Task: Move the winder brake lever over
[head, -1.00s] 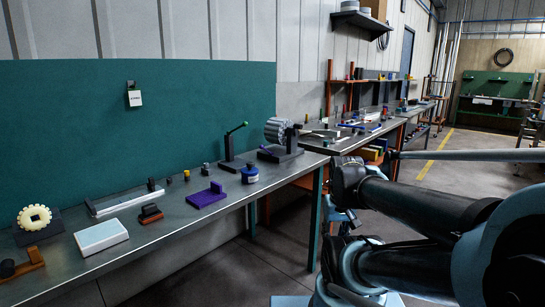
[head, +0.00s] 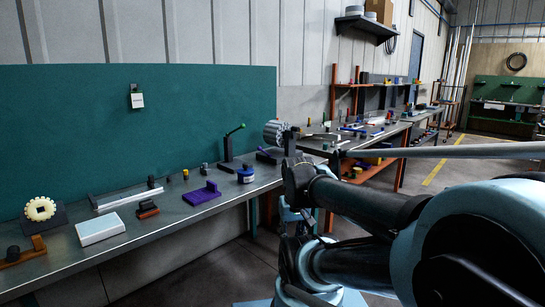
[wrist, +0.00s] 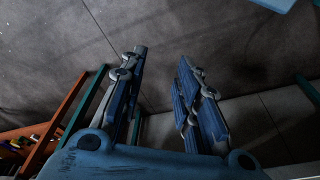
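A black lever with a green tip (head: 235,130) slants up to the right from a dark upright post (head: 227,150) on the bench. Just right of it stands a grey ribbed drum (head: 273,132) on a dark base, partly hidden behind my arm. No label shows which part is the brake lever; the green-tipped one is the clearest lever. In the wrist view my gripper (wrist: 162,55) is open and empty, its two fingers apart above the grey floor. The lever is not in the wrist view.
An orange-framed rack (wrist: 62,125) lies left of my gripper in the wrist view.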

